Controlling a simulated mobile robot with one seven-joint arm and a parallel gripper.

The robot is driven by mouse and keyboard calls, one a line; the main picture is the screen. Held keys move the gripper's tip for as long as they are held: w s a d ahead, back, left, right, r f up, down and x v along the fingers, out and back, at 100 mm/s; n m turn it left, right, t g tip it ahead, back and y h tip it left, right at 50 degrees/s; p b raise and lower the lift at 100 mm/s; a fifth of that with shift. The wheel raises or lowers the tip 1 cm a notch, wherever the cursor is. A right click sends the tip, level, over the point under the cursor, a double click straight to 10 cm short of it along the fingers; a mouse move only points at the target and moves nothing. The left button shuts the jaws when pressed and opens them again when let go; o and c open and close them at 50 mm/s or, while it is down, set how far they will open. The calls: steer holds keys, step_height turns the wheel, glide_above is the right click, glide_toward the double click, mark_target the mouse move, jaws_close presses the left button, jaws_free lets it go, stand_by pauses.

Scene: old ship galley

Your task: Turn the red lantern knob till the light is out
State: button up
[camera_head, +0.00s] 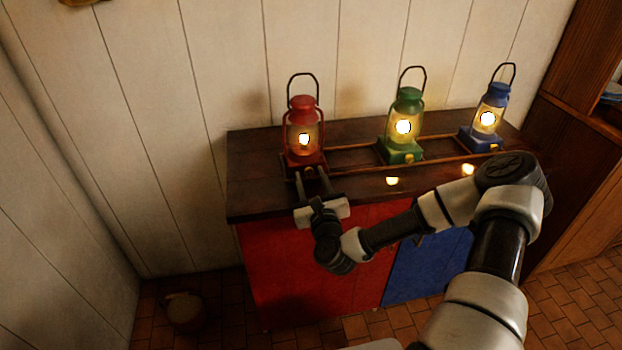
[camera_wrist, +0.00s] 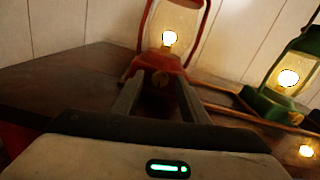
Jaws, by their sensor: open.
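The red lantern (camera_head: 304,127) stands upright at the left of the dark wooden counter, and its bulb is lit. In the head view the knob is hard to make out.
A lit green lantern (camera_head: 407,128) and a lit blue lantern (camera_head: 489,118) stand to the right on the counter (camera_head: 262,197). Low wooden rails (camera_head: 350,147) run between the lanterns. A plank wall is close behind. A small pot-like object (camera_head: 184,311) stands on the tiled floor.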

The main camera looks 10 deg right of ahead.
jaws_close()
steer(key=n, duration=0.3)
stand_by(0.3)
jaws_free()
steer(key=s+p, duration=0.4)
steer(key=s, duration=1.3)
steer(key=shift+s, duration=0.2)
